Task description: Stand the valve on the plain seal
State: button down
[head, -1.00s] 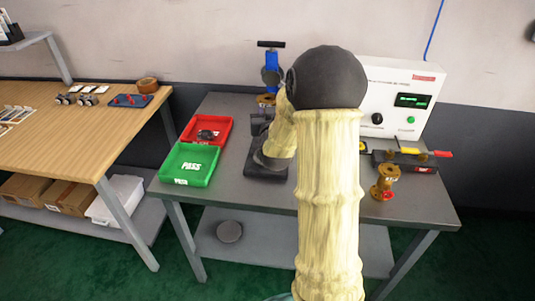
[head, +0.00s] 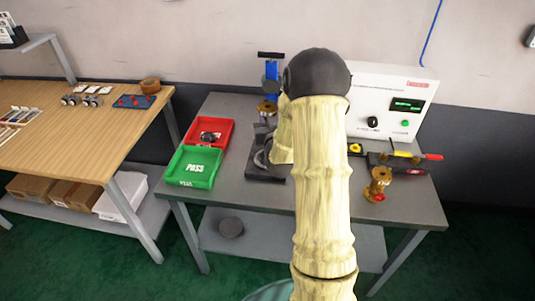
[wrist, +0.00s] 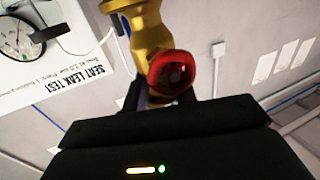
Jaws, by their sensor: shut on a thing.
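In the wrist view a brass valve (wrist: 148,25) with a red handwheel (wrist: 172,72) stands out beyond my gripper (wrist: 165,98), which is shut on it. Its far end runs out of the picture at the top. In the head view my arm hides much of the work spot. A brass piece (head: 266,107) shows below the blue clamp (head: 271,85), left of my forearm; I cannot tell whether it is the held valve. A second brass valve (head: 379,182) with a red wheel stands on the right of the grey bench. I cannot make out the plain seal.
A red tray (head: 228,125) with a dark part and a green PASS tray (head: 190,170) sit on the left of the bench (head: 225,192). The white test box (head: 400,90) stands behind on the right. A holder with coloured-handled tools (head: 400,163) lies before it.

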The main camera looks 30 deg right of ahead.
jog(key=shift+r, duration=0.1)
jog(key=shift+w+f, duration=0.1)
jog(key=shift+f, duration=2.8)
jog(key=shift+f+p, duration=0.4)
jog(key=shift+f, duration=1.7)
jog(key=shift+f, duration=0.1)
jog(key=c, duration=1.1)
grip_release()
jog(key=shift+f, duration=0.1)
